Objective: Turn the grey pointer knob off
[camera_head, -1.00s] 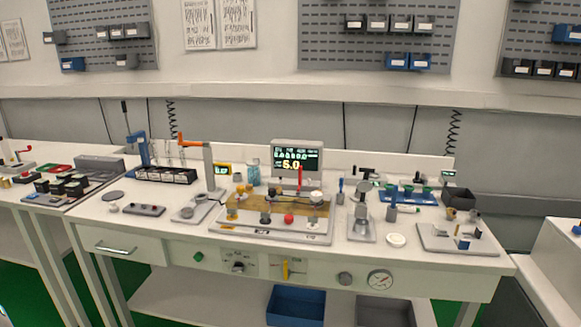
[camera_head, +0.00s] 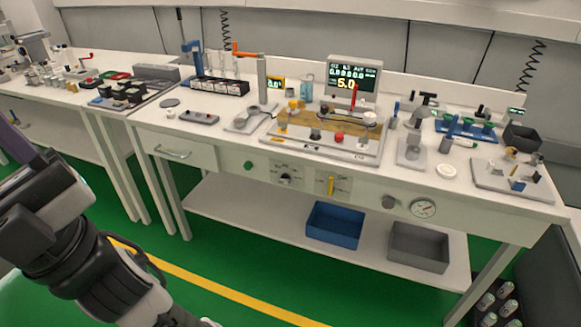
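On the front panel of the workbench, a small pointer knob (camera_head: 286,179) sits on a light plate with printed marks around it. It looks grey and dark, and its exact pointing direction is too small to tell. A plain round grey knob (camera_head: 388,202) sits further right on the same panel, beside a round gauge (camera_head: 423,208). My arm reaches in at the lower left, in front of the bench and well apart from the panel. My gripper is not visible.
A yellow lever (camera_head: 331,185) on its plate is right of the pointer knob, and a green button (camera_head: 248,165) is left of it. A drawer handle (camera_head: 173,153) sticks out further left. A blue bin (camera_head: 335,225) and a grey bin (camera_head: 418,246) stand on the lower shelf.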

